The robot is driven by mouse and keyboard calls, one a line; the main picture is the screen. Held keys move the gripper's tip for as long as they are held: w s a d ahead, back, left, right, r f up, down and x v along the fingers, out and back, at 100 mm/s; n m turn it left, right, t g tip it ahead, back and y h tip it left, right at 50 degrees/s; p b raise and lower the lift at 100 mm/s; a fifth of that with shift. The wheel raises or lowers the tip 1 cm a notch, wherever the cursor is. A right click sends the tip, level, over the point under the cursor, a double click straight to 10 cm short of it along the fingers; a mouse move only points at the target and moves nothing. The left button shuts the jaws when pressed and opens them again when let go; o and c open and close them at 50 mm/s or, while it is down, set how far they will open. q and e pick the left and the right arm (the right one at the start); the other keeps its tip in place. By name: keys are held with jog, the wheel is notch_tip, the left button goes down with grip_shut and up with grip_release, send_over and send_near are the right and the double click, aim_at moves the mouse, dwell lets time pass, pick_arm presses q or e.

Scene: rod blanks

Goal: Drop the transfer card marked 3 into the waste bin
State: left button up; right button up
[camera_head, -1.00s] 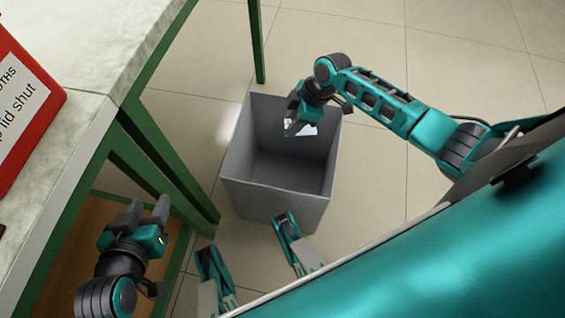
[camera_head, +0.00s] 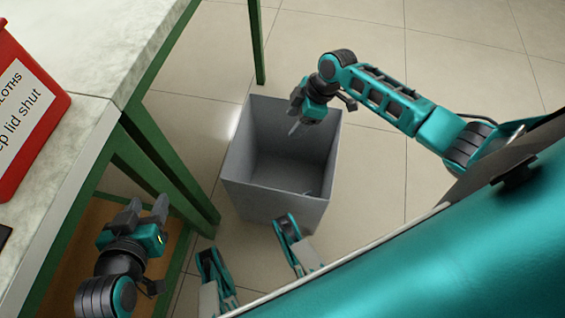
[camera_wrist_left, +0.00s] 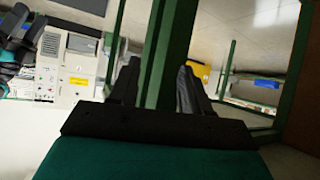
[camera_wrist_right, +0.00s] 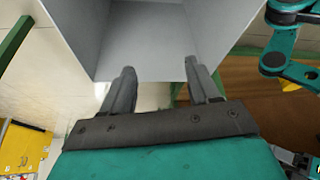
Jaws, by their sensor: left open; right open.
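The grey waste bin (camera_head: 270,206) stands open on the floor beside the table; its inner wall also fills the top of the right wrist view (camera_wrist_right: 145,40). My right gripper (camera_head: 294,129) is over the bin's opening, open and empty, its fingers pointing down. No card marked 3 can be made out. My left gripper (camera_head: 146,204) is open and empty beside the table's green legs.
The pale-topped table (camera_head: 90,50) with a green frame is at the left. A red container (camera_head: 38,120) with a label reading "lid shut" stands on it. A dark object (camera_head: 4,236) lies at the table's left. The tiled floor (camera_head: 460,60) behind the bin is clear.

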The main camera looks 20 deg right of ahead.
jog(key=p+v, duration=0.3)
jog(key=v, duration=0.7)
jog(key=shift+d+r, duration=0.15)
jog(key=shift+r, duration=0.25)
